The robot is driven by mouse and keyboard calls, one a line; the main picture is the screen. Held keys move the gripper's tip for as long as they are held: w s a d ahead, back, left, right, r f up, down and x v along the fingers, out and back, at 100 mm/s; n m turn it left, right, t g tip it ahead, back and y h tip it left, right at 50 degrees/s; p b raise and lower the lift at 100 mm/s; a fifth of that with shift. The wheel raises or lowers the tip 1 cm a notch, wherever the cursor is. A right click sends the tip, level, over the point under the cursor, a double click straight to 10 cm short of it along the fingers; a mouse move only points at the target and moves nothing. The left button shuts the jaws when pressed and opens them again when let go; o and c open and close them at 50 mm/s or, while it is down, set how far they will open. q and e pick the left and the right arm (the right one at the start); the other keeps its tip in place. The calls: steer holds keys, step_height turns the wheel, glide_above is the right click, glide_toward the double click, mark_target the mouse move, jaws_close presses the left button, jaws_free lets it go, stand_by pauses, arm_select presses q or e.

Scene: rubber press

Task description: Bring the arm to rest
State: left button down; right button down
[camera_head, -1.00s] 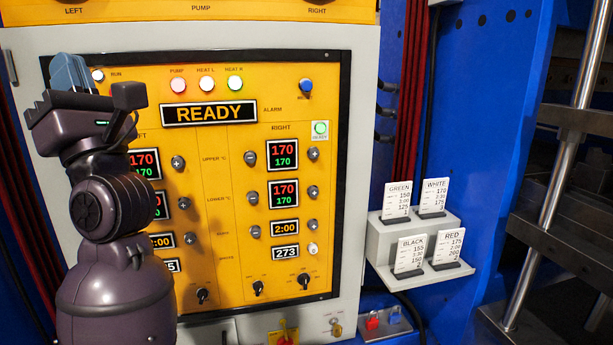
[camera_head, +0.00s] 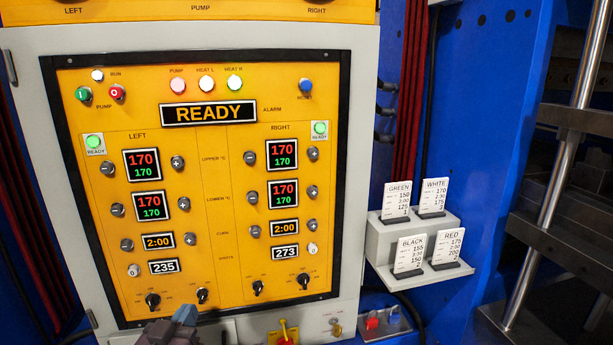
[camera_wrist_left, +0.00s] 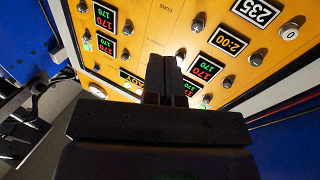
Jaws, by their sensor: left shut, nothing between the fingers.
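My left gripper (camera_head: 184,316) shows only at the bottom edge of the head view, low in front of the yellow control panel (camera_head: 222,240). Its blue-grey fingertips stick up there, and the rest of the arm is out of frame. In the left wrist view the fingers of the gripper (camera_wrist_left: 168,68) are together and empty, with the panel behind them. My right gripper is in neither view.
The panel's sign (camera_head: 208,114) reads READY, with both green ready lamps lit. A grey card holder (camera_head: 392,240) with several white cards stands right of the panel. Metal steps or shelves (camera_head: 560,200) are at the far right.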

arm_select(q)
steer(key=s+a+f+g+y, duration=0.1)
steer(key=s+a+f+g, duration=0.1)
steer(key=s+f, duration=0.9)
steer(key=s+a+f+g+y, duration=0.1)
steer(key=s+a+f+g, duration=0.2)
steer(key=s+f, duration=0.7)
step_height(320, 180, down, 3)
steer(key=shift+s+a+m+g+y, duration=0.15)
steer(key=shift+s+m+g+y, duration=0.2)
steer(key=shift+g, duration=0.55)
